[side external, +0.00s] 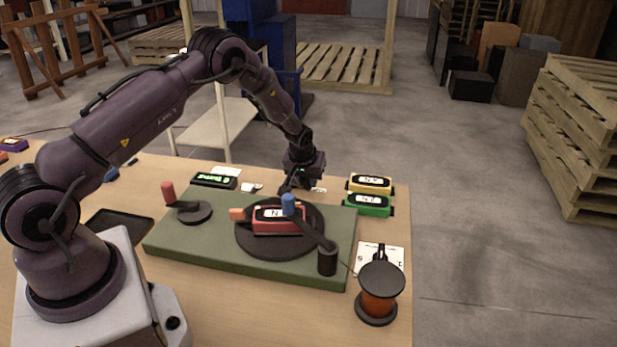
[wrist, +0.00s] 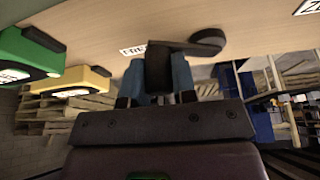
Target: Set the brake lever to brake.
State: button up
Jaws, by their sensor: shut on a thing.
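The brake lever, a small dark lever (wrist: 190,46) with a rounded end, shows in the wrist view on the wooden table. A white label (wrist: 133,49), partly covered, starts with letters like "FRE" and lies close beside it. My gripper (wrist: 161,76) is shut on the lever's dark upright handle (wrist: 158,68), with a blue-grey finger on each side. In the side external view my gripper (side external: 296,186) is low at the back edge of the green board, and the lever is mostly hidden by it.
The green board (side external: 190,245) carries a turntable (side external: 250,245) with a red device (side external: 278,221), a blue-knobbed arm (side external: 315,236) and a red-handled crank (side external: 190,209). Yellow (side external: 370,183) and green (side external: 367,205) devices stand right. A copper spool (side external: 379,295) stands front right.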

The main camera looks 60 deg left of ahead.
jog(key=m, duration=0.1)
jog(key=s+m+h, duration=0.1)
jog(key=m, duration=0.1)
jog(key=shift+s+t, duration=0.3)
jog(key=shift+t, duration=0.1)
jog(key=s+m+h, duration=0.1)
jog(key=m, duration=0.2)
jog(key=shift+s, duration=0.15)
jog(key=shift+s+a+m+h, duration=0.2)
jog(key=shift+s+m+h, duration=0.3)
jog(key=shift+m, duration=0.7)
jog(key=shift+s+a+m+h, duration=0.15)
jog(key=shift+s+m+h, duration=0.3)
jog(key=shift+m, duration=0.75)
jog(key=o, duration=0.9)
jog(key=v, duration=1.3)
jog(key=shift+s, duration=0.15)
